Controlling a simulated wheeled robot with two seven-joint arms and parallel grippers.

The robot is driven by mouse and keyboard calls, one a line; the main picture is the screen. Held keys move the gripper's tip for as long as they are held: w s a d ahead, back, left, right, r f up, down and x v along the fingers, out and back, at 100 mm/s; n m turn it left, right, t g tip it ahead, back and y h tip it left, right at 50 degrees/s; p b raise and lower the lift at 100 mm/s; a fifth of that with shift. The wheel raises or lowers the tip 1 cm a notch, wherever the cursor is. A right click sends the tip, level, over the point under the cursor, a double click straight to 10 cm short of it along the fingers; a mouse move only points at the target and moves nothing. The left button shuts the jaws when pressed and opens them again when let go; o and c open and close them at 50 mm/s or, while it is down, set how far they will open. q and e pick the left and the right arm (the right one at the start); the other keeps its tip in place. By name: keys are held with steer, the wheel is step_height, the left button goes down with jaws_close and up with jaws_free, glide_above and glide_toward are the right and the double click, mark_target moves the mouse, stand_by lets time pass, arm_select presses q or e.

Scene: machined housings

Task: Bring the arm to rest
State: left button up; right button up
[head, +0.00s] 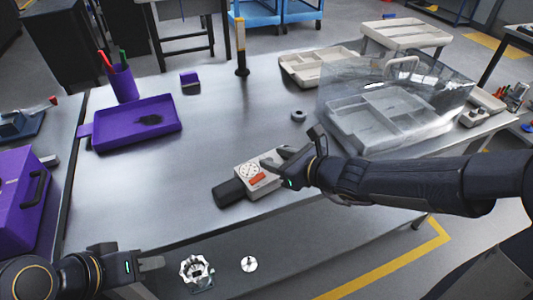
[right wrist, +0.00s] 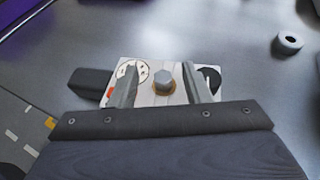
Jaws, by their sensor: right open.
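My right gripper (head: 277,160) is open above a light machined housing (head: 250,171) on the metal table. The housing has a round dial-like face, an orange label and a black cylinder (head: 229,192) at its left end. In the right wrist view, the two fingers (right wrist: 162,88) stand either side of a hex bolt head (right wrist: 164,79) on the housing (right wrist: 145,95); I cannot tell whether they touch anything. My left gripper (head: 150,264) is low at the bottom left, away from the housing; its jaw opening is unclear.
A purple tray (head: 108,140), a purple pen cup (head: 122,83) and a grey ring (head: 298,115) are on the table. A clear cover (head: 440,80) and a pale divided tray (head: 352,140) stand at the right. White wheel-like parts (head: 196,268) lie beyond the front edge.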

steer(key=shift+s+d+r, duration=0.15)
steer(key=shift+s+d, duration=0.2)
steer(key=s+d+r+n+g+y+p, duration=0.2)
steer(key=s+d+r+n+g+p, duration=0.1)
steer(key=s+r+n, duration=0.8)
steer(key=s+d+f+n+h+p, duration=0.1)
steer(key=s+d+f+n+h, duration=0.2)
steer(key=s+d+n, duration=0.2)
steer(key=s+d+f+n+g+h+p, duration=0.1)
steer(key=s+d+f+n+h, duration=0.2)
steer(key=s+d+n, duration=0.3)
steer(key=s+n+h, duration=0.1)
steer(key=n, duration=0.2)
steer(key=shift+f+n+p, duration=0.15)
steer(key=shift+n+p, duration=0.25)
steer(key=shift+c, duration=0.3)
